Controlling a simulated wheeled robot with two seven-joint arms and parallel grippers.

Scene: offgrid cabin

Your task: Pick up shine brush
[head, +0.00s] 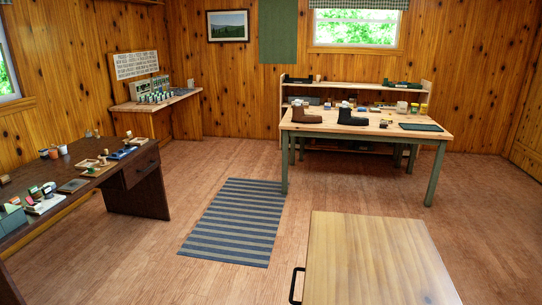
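I cannot pick out the shine brush with certainty at this distance. A dark desk (100,182) at the left also holds several small items. Neither of my grippers is in view.
A wooden top (375,260) with a black handle (296,286) fills the lower right. A striped rug (235,220) lies mid-floor. A corner bench (157,102) with small bottles and a low shelf unit (355,86) stand by the walls.

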